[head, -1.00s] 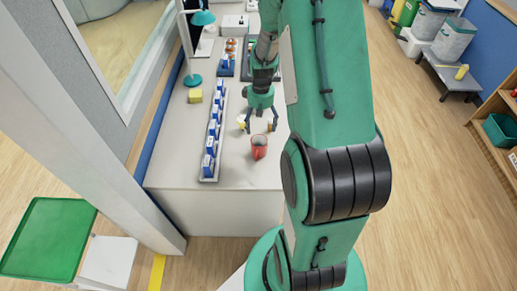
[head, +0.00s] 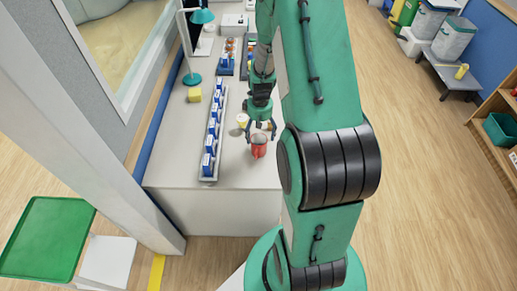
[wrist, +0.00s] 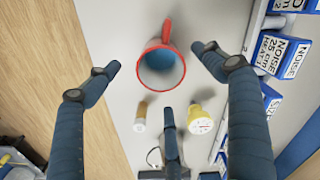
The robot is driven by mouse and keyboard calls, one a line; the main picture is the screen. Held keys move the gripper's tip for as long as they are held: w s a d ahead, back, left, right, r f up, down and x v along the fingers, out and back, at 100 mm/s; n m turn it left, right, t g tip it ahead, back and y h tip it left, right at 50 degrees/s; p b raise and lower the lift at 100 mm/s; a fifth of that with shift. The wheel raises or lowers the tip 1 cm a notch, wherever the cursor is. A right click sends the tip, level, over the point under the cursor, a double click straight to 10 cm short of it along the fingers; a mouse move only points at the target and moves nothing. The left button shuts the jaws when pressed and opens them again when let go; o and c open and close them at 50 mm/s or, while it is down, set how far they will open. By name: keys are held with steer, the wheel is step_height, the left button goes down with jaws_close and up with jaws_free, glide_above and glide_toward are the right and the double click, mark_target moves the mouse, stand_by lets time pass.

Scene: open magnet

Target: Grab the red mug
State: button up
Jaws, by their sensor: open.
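The red mug (head: 258,150) stands upright on the white counter near its front edge. In the wrist view I look down into the mug (wrist: 161,69), with its red rim, blue-grey inside and handle toward the top of the picture. My gripper (head: 261,131) is at the mug, with its fingers pointing down. In the wrist view the gripper (wrist: 158,82) is open, its fingers spread, two on either side of the mug and one below it in the picture. No finger clearly touches the mug. In the head view the fingers partly overlap the mug's upper part.
A yellow-and-white container (wrist: 200,121) and a small amber bottle (wrist: 141,116) stand close to the mug. A long rack of blue-and-white boxes (head: 211,140) runs along its left. The counter's front edge is near.

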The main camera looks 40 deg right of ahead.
mark_target(260, 141)
steer(key=shift+f, duration=0.7)
steer(key=shift+f, duration=0.1)
steer(key=shift+f+b, duration=0.5)
steer(key=shift+f, duration=2)
steer(key=c, duration=1.6)
steer(key=shift+r, duration=0.25)
steer(key=shift+s+a+r+p, duration=0.35)
steer(key=shift+s+a+r, duration=0.4)
steer(key=shift+s+a, duration=1.1)
steer(key=shift+s+a+r+p, duration=0.3)
steer(key=shift+s+a+r, duration=0.6)
steer(key=shift+s, duration=1.65)
steer(key=shift+s+a+r+p, duration=0.35)
steer(key=shift+s+a+r, duration=0.3)
steer(key=shift+s+a, duration=1.25)
